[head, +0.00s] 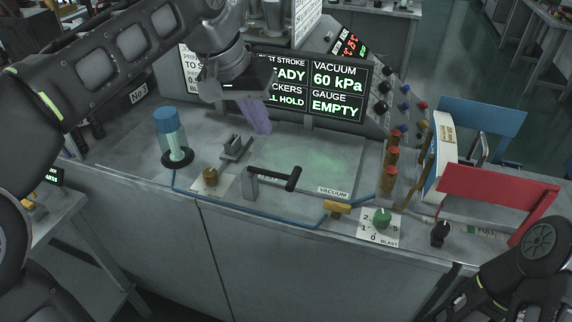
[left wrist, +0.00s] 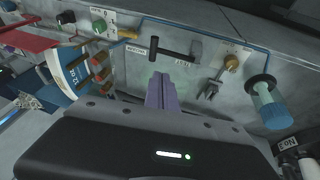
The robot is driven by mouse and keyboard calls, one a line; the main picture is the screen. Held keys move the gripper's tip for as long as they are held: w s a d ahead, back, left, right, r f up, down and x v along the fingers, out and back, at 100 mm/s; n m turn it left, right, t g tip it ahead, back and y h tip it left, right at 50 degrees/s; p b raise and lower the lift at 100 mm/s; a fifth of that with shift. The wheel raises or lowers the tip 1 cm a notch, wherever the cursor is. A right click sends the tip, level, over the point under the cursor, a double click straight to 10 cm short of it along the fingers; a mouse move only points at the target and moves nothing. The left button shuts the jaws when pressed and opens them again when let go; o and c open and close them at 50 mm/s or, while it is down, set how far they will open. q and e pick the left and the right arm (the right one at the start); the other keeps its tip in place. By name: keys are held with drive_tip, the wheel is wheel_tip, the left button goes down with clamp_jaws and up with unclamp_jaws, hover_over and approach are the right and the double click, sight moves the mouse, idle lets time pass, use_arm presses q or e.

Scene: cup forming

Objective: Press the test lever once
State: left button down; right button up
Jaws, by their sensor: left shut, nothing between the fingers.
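The lever, a black bar handle (head: 275,174) on a short grey post, stands near the front edge of the bench. It also shows in the left wrist view (left wrist: 172,55), beyond my fingers. The small label behind it is partly hidden, so I cannot read it. My left gripper (head: 263,130) has purple fingers and is shut and empty. It is above the bench, behind the lever in the head view and apart from it. Its fingers also show in the left wrist view (left wrist: 160,78). My right gripper is not in view.
A blue-capped cylinder (head: 171,138), a grey bracket (head: 235,147) and a brass knob (head: 210,176) stand left of the lever. A yellow valve (head: 338,208) and green dial (head: 382,217) are right. A screen (head: 338,90) stands behind. The plate between is clear.

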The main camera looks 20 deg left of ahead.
use_arm(q)
drive_tip(key=p, duration=0.1)
approach(290, 179)
drive_tip(key=w+f, duration=0.2)
drive_tip(key=f, duration=0.1)
drive_tip(key=w+f, duration=0.1)
drive_tip(key=f, duration=0.1)
drive_tip(key=shift+w+d, duration=0.1)
drive_tip(key=shift+d, duration=0.25)
drive_tip(key=shift+d+f, duration=0.25)
drive_tip(key=shift+f, duration=0.15)
drive_tip(key=shift+d+f+y, duration=0.25)
drive_tip(key=shift+f+y, duration=0.15)
drive_tip(key=shift+f, duration=0.1)
drive_tip(key=f+b, duration=0.1)
drive_tip(key=f+y+b, duration=0.1)
drive_tip(key=f+b, duration=0.1)
drive_tip(key=f, duration=0.1)
drive_tip(key=shift+d+y+b, duration=0.25)
drive_tip(key=shift+y+b, duration=0.05)
drive_tip(key=shift+y, duration=0.1)
drive_tip(key=shift+r, duration=0.15)
